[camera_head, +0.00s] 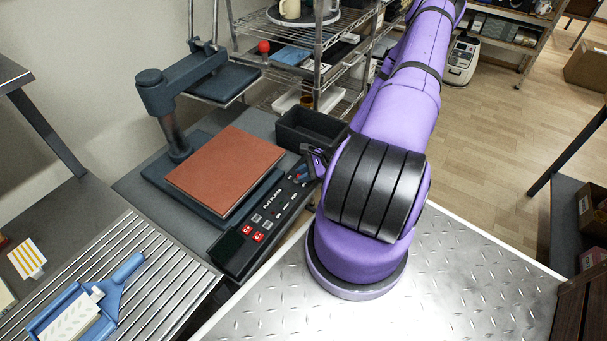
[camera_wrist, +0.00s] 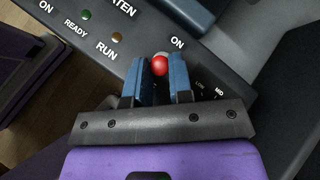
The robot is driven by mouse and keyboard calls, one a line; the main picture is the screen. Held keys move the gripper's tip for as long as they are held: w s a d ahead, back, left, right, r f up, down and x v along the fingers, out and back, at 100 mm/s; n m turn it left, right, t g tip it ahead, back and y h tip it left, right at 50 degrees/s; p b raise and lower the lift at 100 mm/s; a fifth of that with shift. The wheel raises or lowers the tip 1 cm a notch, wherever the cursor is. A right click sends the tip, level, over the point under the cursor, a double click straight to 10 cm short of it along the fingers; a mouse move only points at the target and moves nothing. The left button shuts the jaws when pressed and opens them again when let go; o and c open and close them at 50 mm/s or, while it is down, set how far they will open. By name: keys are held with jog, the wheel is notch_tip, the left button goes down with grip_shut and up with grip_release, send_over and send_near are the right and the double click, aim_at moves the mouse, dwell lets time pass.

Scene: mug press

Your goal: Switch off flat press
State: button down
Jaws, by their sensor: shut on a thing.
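The flat press (camera_head: 180,158) is dark grey, with a red-brown pad (camera_head: 228,165) on its lower plate and its upper plate (camera_head: 222,82) swung up behind. Its front control panel (camera_head: 262,225) reads "FLAT PLATEN". My gripper (camera_head: 303,172) is at the panel's far right end. In the wrist view, my gripper's blue fingers (camera_wrist: 163,66) are shut on a red-tipped switch (camera_wrist: 159,65), just below an "ON" label. The fingers hide the switch's lower part. READY (camera_wrist: 69,49) and RUN (camera_wrist: 117,37) lamps show beside it.
A black open bin (camera_head: 310,130) stands just behind my gripper. A wire shelf (camera_head: 318,60) is behind the press. A slatted surface with a blue tool (camera_head: 120,280) is at the lower left. A bare metal tread-plate top (camera_head: 410,305) lies in front.

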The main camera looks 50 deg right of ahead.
jog(key=c, duration=1)
grip_release()
jog(key=shift+d+r, duration=0.1)
jog(key=v, duration=1)
jog(key=shift+s+d+r, duration=0.1)
jog(key=shift+s+d, duration=0.05)
jog(key=shift+s, duration=0.15)
